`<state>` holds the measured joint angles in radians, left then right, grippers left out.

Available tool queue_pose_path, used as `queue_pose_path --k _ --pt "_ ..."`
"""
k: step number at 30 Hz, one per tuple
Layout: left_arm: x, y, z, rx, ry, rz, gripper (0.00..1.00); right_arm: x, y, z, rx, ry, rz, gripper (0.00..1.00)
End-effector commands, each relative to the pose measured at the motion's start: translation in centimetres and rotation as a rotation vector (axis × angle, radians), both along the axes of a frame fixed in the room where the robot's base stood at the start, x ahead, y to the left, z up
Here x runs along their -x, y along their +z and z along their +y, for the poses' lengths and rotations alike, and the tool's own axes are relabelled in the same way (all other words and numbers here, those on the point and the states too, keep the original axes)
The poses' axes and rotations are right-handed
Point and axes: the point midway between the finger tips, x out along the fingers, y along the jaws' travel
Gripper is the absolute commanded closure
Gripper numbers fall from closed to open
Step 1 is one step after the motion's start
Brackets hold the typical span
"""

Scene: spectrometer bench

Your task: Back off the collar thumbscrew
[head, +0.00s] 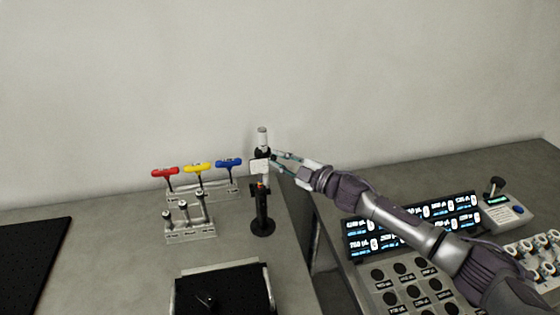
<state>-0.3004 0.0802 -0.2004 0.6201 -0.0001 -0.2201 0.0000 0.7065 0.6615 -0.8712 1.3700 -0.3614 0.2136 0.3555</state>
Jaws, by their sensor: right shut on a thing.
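A slim black stand (262,215) with a round foot stands upright on the bench. It carries a pale block and a black collar (262,153), with a light grey cylinder (262,136) on top. My right gripper (273,158) reaches in from the right, with its fingertips at the right side of the collar. It is shut on a small part there, which I take to be the collar thumbscrew; the fingers and the small size hide it. My left gripper is not in view.
Red (165,171), yellow (198,167) and blue (229,163) T-handle tools stand in a rack left of the stand. A metal holder (190,222) and a black-topped tray (222,290) are nearer. A lit display panel (413,226) lies under my right arm. Bench at the left is clear around a black mat (30,262).

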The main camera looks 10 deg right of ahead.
Motion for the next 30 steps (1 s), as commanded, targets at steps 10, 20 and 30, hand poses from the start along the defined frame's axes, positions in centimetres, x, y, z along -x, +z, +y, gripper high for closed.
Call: queue_pose_path --k 10,20,30 --pt "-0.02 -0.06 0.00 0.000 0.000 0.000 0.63 0.03 -0.02 0.03 0.029 0.001 -0.024 1.00" --pt "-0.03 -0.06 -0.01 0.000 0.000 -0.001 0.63 0.03 -0.03 0.04 0.027 0.001 -0.022 0.70" --pt "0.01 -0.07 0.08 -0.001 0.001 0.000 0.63 0.03 -0.02 -0.01 0.027 0.001 -0.022 0.58"
